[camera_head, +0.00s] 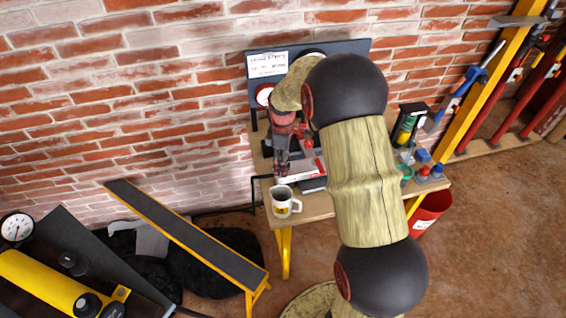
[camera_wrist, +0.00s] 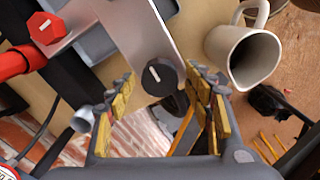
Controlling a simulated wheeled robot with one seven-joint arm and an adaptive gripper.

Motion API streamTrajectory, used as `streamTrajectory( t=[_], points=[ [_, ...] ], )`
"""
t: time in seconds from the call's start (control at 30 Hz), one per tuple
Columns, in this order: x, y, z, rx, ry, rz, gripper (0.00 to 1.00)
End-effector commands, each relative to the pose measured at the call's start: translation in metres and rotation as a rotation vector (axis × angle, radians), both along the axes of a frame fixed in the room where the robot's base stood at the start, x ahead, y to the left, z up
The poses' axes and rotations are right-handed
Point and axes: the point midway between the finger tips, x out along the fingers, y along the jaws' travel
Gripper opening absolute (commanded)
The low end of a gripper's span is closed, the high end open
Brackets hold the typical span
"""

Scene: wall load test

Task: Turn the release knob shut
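A round black knob (camera_wrist: 159,77) with a white pointer line sits at the end of a grey metal plate (camera_wrist: 138,30) in the wrist view. Its pointer runs roughly along the picture's up-down direction, slightly tilted. My gripper (camera_wrist: 160,80) is open, with one yellow-padded finger on each side of the knob. I see gaps between the fingers and the knob; depth is hard to judge. A red hexagonal knob (camera_wrist: 46,27) lies at upper left, outside the fingers. The frames do not show which knob is the release knob. In the head view my gripper (camera_head: 281,155) is over the bench.
A white mug (camera_head: 285,202) stands on the bench's front left corner, close to my right finger in the wrist view (camera_wrist: 243,55). A dark panel with a white label (camera_head: 267,64) stands at the wall. Bottles and small parts (camera_head: 408,125) lie right of my arm.

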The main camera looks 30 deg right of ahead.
Motion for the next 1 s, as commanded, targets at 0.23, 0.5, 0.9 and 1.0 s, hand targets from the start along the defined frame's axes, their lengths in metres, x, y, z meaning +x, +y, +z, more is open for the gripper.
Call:
streamTrajectory(
  t=[0.23,0.5,0.9,1.0],
  points=[
    [0.0,0.0,0.0001,0.0,0.0,0.0,0.37],
    [0.0,0.0,0.0001,0.0,0.0,0.0,0.22],
    [0.0,0.0,0.0003,0.0,0.0,-0.007,0.09],
    [0.0,0.0,0.0007,0.0,0.0,-0.026,0.09]
  ],
)
